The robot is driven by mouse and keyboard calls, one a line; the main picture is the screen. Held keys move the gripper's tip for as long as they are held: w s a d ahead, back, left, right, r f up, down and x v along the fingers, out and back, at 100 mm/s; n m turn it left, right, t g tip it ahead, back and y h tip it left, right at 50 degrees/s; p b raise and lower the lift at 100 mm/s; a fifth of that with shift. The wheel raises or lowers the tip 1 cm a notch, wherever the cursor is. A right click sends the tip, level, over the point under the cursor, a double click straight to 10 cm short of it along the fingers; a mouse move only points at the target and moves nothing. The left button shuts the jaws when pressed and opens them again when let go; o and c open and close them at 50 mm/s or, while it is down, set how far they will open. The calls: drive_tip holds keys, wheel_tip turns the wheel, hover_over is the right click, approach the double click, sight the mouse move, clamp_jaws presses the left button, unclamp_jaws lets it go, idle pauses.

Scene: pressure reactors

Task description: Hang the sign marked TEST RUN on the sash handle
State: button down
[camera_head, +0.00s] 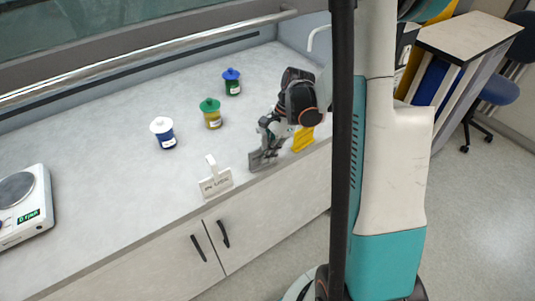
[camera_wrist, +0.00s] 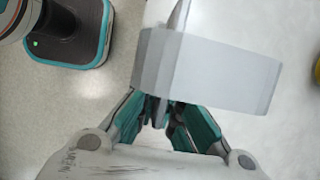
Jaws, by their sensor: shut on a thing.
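My gripper (camera_head: 272,140) is shut on a grey sign (camera_head: 258,160) near the front edge of the bench. In the wrist view the grey sign (camera_wrist: 210,72) sits at the fingertips (camera_wrist: 160,108); no lettering on it can be read. A white sign with a hook (camera_head: 215,183) stands to the left, its dark lettering too small to read surely. A yellow sign (camera_head: 302,139) stands to the right, partly behind my arm. I cannot tell which is marked TEST RUN. The sash handle (camera_head: 150,58) is a long metal bar across the back, apart from my gripper.
Jars with white (camera_head: 163,133), green (camera_head: 211,113) and blue (camera_head: 232,82) lids stand between the signs and the sash. A scale (camera_head: 22,205) sits at the far left. The bench middle (camera_head: 110,165) is clear. Cabinet doors (camera_head: 215,245) lie below the front edge.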

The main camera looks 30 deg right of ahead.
drive_tip(key=shift+f, duration=0.2)
drive_tip(key=c, duration=1.8)
unclamp_jaws()
drive_tip(key=shift+r, duration=0.1)
drive_tip(key=p+v, duration=0.4)
drive_tip(key=v, duration=0.9)
drive_tip(key=shift+r+p, duration=0.35)
drive_tip(key=shift+p, duration=0.05)
